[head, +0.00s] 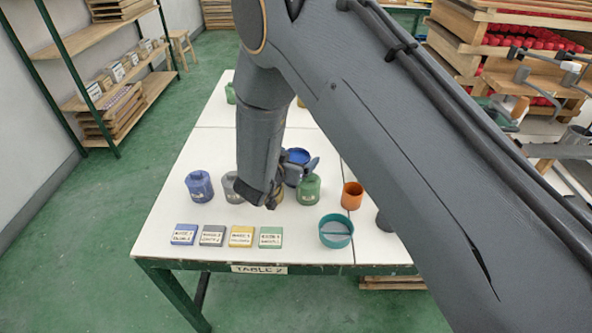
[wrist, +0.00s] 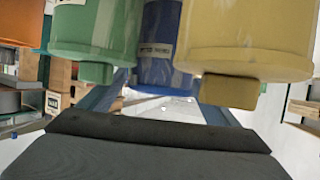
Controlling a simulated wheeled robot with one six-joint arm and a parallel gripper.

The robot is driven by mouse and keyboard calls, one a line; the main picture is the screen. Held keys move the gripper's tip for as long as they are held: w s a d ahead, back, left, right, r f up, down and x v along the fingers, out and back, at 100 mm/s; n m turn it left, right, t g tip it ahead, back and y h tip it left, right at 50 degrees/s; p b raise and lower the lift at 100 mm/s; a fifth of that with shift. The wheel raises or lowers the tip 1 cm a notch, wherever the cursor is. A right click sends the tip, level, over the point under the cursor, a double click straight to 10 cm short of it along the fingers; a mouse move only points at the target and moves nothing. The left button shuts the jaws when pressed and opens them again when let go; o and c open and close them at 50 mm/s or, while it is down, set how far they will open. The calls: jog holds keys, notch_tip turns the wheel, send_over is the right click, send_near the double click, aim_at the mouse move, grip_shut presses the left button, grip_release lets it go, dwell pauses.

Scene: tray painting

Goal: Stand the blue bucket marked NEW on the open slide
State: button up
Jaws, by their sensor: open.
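A blue bucket (head: 298,155) stands on the white table behind the yellow and green pots, partly hidden by my arm. In the wrist view, which looks upside down, a blue bucket (wrist: 160,45) with a pale label sits in the middle, behind the green pot (wrist: 95,35) and the yellow pot (wrist: 245,35). The label is too small to read surely. My gripper (head: 298,172) is open at the blue bucket; its fingers (wrist: 160,105) point toward it. I cannot tell whether they touch it. Another blue pot (head: 199,187) stands at the left. I cannot make out the open slide.
A grey pot (head: 231,187), green pot (head: 308,190), orange cup (head: 352,195) and teal bowl (head: 336,230) crowd the table's near part. Several coloured labelled blocks, including a blue one (head: 183,234), line the front.

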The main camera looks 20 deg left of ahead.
jog(key=c, duration=1.8)
jog(key=shift+r, duration=0.1)
jog(key=shift+c, duration=1.2)
jog(key=shift+r, duration=0.1)
